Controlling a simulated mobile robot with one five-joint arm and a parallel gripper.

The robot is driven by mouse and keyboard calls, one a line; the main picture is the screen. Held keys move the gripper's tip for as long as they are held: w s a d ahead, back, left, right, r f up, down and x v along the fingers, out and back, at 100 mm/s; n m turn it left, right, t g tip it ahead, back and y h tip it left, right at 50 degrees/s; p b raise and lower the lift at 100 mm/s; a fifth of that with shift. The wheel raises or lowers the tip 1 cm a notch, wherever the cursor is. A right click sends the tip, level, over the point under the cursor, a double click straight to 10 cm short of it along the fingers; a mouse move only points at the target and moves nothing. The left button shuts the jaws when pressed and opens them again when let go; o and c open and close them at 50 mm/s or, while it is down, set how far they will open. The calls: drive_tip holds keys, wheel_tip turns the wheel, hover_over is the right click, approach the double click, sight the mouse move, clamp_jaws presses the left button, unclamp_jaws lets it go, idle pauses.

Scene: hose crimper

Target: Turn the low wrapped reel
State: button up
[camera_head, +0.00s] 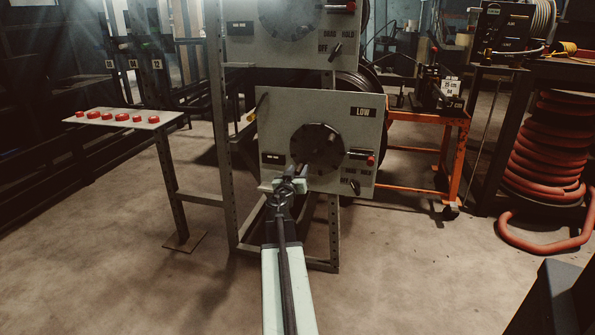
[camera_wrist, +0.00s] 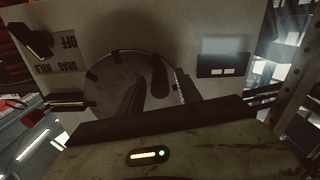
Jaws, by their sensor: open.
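The low reel's grey panel (camera_head: 285,110), marked LOW, carries a dark round disc (camera_head: 318,138). The disc also shows in the wrist view (camera_wrist: 108,88), with a dark upright peg (camera_wrist: 159,82) on its face. My gripper (camera_head: 303,170) is in front of the lower part of the disc. In the wrist view my open gripper (camera_wrist: 160,88) has one finger on each side of the peg; I cannot tell whether either touches it. The wound part of the reel is mostly hidden behind the panel.
A red-tipped lever (camera_head: 361,156) and a black switch (camera_head: 354,186) sit right of the disc. A second panel (camera_head: 270,48) is above. A table with red buttons (camera_head: 122,117) stands left, an orange cart (camera_head: 428,117) right. Red hose (camera_head: 545,150) is piled far right.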

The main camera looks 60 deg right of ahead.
drive_tip(key=shift+w+d, duration=0.2)
drive_tip(key=shift+d, duration=0.4)
clamp_jaws()
idle(0.9)
